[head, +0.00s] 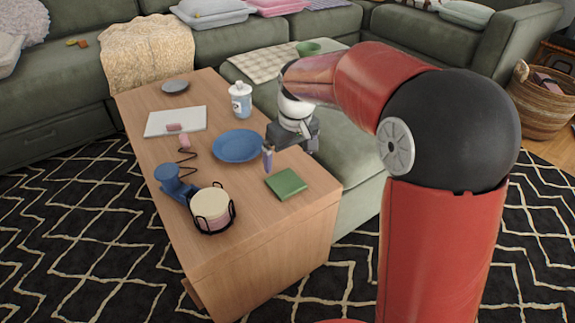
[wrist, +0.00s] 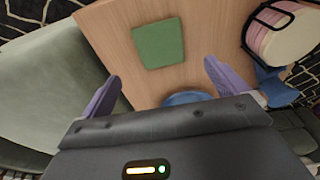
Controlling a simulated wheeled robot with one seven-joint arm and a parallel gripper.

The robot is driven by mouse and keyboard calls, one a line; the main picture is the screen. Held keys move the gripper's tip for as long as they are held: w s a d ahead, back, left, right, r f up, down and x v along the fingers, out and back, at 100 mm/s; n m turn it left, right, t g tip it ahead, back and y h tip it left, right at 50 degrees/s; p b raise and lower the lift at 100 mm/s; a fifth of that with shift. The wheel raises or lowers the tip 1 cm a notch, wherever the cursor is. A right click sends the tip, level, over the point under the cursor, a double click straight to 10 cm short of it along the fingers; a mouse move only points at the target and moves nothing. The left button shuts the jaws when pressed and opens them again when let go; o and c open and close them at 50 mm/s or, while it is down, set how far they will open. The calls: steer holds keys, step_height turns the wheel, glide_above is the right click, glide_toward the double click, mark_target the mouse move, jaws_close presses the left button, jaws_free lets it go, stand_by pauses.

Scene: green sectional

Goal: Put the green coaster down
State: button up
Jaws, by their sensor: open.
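The green coaster (head: 286,184) is a flat square lying on the wooden table (head: 262,232), near its right front corner. It also shows in the wrist view (wrist: 158,45), flat on the wood ahead of my fingertips. My gripper (head: 268,158) is over the table's right side, a little behind the coaster in the head view. In the wrist view my gripper (wrist: 163,80) has its two purple fingers wide apart, with nothing between them. The coaster is apart from the fingers.
A blue plate (head: 238,146) lies just behind and left of the coaster. A rack of round coasters (head: 212,208) and a blue item (head: 172,182) stand to the left. A white bottle (head: 241,101), a white tray (head: 175,121) and a grey dish (head: 175,86) are farther back.

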steer(key=s+d+r+m+t, duration=0.1)
steer(key=s+d+r+m, duration=0.1)
steer(key=s+d+r, duration=0.4)
steer(key=s+d+r+m+t, duration=0.1)
steer(key=s+d+r+m, duration=0.2)
steer(key=s, duration=0.5)
steer(key=s+d+f+m+t, duration=0.1)
steer(key=s+d, duration=0.1)
steer(key=s, duration=0.3)
steer(key=s+d+f+t+h, duration=0.1)
steer(key=s+d, duration=0.2)
steer(key=s, duration=0.3)
steer(key=shift+s+d+f+m, duration=0.15)
steer(key=shift+d+f+m, duration=0.15)
steer(key=shift+f+m, duration=0.1)
